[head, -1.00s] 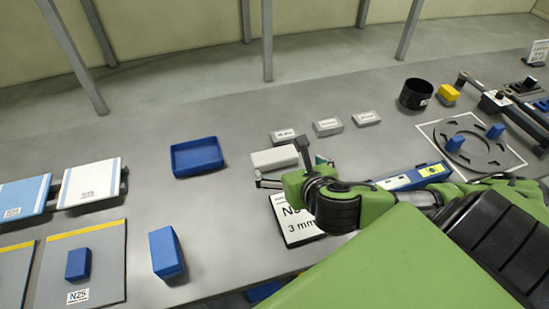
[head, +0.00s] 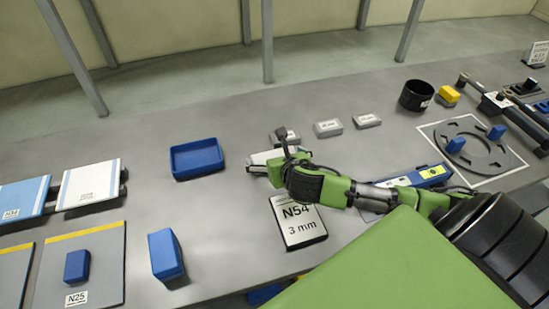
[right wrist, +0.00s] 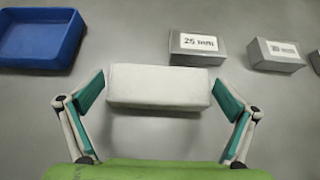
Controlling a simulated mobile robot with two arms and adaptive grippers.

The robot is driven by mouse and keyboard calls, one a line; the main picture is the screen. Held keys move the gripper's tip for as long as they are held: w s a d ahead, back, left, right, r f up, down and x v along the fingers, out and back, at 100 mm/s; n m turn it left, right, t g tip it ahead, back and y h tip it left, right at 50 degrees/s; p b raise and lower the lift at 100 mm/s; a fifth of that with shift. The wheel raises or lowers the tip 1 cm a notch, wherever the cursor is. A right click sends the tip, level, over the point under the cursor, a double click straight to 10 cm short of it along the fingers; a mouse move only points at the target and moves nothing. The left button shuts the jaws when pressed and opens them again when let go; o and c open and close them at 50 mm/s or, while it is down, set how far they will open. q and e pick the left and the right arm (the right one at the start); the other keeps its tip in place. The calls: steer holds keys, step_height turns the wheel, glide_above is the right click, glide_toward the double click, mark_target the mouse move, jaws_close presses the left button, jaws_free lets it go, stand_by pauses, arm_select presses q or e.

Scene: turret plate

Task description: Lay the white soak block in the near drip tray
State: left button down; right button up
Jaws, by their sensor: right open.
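The white soak block (head: 258,157) lies on the grey bench, partly hidden by my right gripper (head: 264,167) in the head view. In the right wrist view the block (right wrist: 160,88) lies lengthwise between the two fingers of my right gripper (right wrist: 160,82). The fingers are open, one close to each end of the block; I cannot tell whether they touch it. A blue tray (head: 200,173) stands empty, left of the block; its front shows in the right wrist view (right wrist: 36,62). Another blue thing (head: 265,293) is mostly hidden at the bench's near edge. My left gripper is not in view.
Several grey labelled blocks, one being (head: 328,128), lie behind and right of the soak block. A labelled N54 plate (head: 298,228) lies nearer. A blue block (head: 166,254) stands at the near left. The bench between tray and soak block is clear.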

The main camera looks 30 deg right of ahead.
steer(key=shift+w+d+f, duration=0.1)
steer(key=shift+w+f, duration=0.1)
steer(key=shift+w, duration=0.05)
steer(key=c, duration=0.9)
steer(key=shift+r, duration=0.15)
